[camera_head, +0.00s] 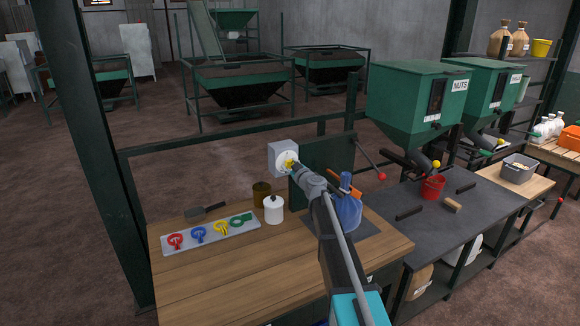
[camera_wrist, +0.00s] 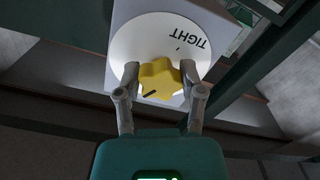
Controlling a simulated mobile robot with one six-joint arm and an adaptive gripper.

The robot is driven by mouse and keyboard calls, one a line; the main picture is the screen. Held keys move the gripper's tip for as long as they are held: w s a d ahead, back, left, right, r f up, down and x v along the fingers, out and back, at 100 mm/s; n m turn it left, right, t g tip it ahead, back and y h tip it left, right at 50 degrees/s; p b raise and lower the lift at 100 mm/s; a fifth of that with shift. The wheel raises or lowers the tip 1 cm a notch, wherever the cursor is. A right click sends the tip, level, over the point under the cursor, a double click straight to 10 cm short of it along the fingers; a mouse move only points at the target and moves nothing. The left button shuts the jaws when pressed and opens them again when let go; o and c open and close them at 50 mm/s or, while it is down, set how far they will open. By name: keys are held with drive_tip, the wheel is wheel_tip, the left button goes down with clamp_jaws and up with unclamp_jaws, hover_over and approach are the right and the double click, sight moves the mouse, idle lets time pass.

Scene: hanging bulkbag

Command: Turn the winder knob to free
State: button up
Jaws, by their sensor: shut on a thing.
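The winder knob (camera_wrist: 159,80) is yellow and lobed, on a white round dial (camera_wrist: 150,38) fixed to a grey box. The word TIGHT shows on the dial, with a small tick mark near it; the word free is not visible. My gripper (camera_wrist: 160,88) has its two fingers closed on either side of the knob, touching it. A dark line on the knob points to the lower left in the wrist view. In the head view the grey winder box (camera_head: 283,156) stands at the rail above the bench, and my gripper (camera_head: 292,164) covers much of the knob.
A green panel (camera_head: 340,158) stands right of the box, close to my arm.

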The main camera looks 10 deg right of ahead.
drive_tip(key=n, duration=0.6)
idle(0.5)
drive_tip(key=o, duration=1.2)
drive_tip(key=shift+c, duration=0.2)
drive_tip(key=v, duration=1.2)
